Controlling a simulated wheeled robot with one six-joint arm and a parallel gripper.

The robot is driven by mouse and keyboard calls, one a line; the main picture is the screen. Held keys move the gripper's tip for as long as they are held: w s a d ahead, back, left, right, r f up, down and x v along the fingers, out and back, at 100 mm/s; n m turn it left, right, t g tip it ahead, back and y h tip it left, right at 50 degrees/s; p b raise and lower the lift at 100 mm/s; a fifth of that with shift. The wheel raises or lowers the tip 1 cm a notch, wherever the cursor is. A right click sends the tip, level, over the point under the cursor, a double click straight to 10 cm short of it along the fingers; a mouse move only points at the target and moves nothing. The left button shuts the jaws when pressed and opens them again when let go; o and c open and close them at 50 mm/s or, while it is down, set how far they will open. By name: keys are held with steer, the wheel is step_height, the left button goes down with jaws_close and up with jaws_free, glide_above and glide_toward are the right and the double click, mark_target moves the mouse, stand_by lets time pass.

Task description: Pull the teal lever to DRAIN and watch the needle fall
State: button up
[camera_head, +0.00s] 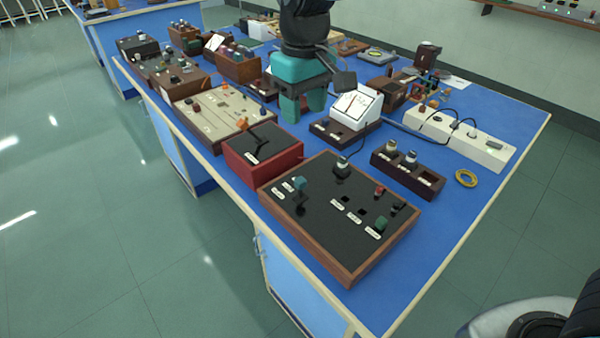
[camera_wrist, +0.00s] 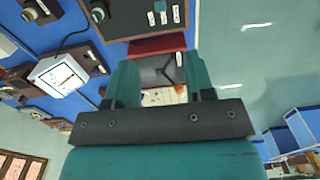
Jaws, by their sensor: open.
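The teal-knobbed lever (camera_head: 299,184) stands on the left part of a black panel (camera_head: 325,215) in a wooden frame, with small white labels beside it. The label text is too small to read. A white meter (camera_head: 355,106) with a dial and dark needle stands behind the panel; it also shows at the left of the wrist view (camera_wrist: 60,76). My teal gripper (camera_head: 302,106) is open and empty, above the bench behind the red box, apart from the lever.
A green knob (camera_head: 380,223) is at the panel's right. A dark block with knobs (camera_head: 407,174), a yellow ring (camera_head: 466,178) and a white power strip (camera_head: 460,138) lie right.

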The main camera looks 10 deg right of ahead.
mark_target(301, 180)
steer(key=f, duration=0.6)
steer(key=f+p, duration=0.1)
steer(key=f, duration=1)
steer(key=shift+w+a+f+p, duration=0.2)
steer(key=shift+w+f+p, duration=0.05)
steer(key=shift+f+p, duration=0.05)
jaws_close()
